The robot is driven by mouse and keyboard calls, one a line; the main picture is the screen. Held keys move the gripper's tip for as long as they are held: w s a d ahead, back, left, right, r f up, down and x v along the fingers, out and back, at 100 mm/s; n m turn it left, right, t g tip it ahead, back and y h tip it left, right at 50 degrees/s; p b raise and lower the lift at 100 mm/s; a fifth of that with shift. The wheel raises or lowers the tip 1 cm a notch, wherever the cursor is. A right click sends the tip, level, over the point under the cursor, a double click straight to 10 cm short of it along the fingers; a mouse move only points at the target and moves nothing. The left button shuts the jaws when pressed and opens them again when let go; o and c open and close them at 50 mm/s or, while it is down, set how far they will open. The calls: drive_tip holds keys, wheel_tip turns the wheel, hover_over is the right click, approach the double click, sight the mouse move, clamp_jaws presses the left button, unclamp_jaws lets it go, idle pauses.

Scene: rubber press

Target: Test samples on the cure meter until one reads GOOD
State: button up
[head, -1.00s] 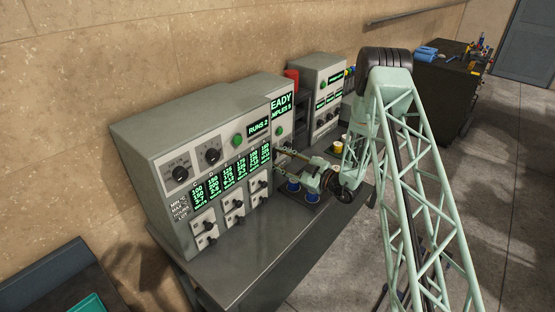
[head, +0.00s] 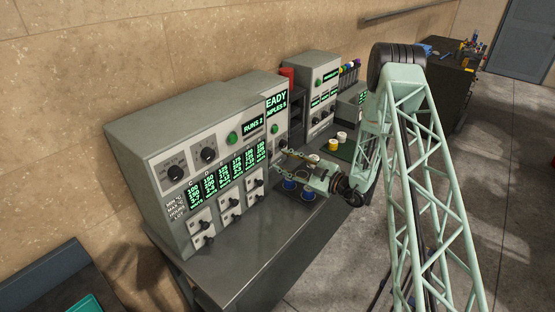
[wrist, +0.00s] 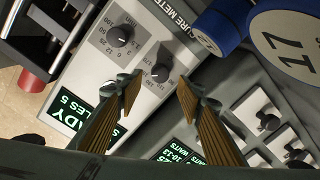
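The cure meter (head: 259,95) stands on the bench with a lit screen, partly cut off, reading "EADY" and "MPLES 5". Its name plate and two dark knobs show in the wrist view (wrist: 137,50). My gripper (head: 281,162) is in front of its panel; in the wrist view its two ribbed fingers (wrist: 158,95) are apart with nothing between them. Two blue-topped samples (head: 289,184) (head: 309,193) stand below and beside my gripper. The wrist view shows a blue sample marked 17 (wrist: 288,45) and another blue one (wrist: 209,38) at top right.
A large control cabinet (head: 180,150) with knobs, lit columns and "RUNS 2" stands left. White and yellow cups (head: 334,146) stand behind my gripper. A farther cabinet (head: 312,80) and coloured tubes (head: 349,70) are at the back. The bench front (head: 250,265) is clear.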

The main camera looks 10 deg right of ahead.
drive_tip(key=v, duration=0.6)
drive_tip(key=shift+s, duration=0.15)
drive_tip(key=shift+d, duration=0.1)
drive_tip(key=shift+r, duration=0.1)
idle(1.2)
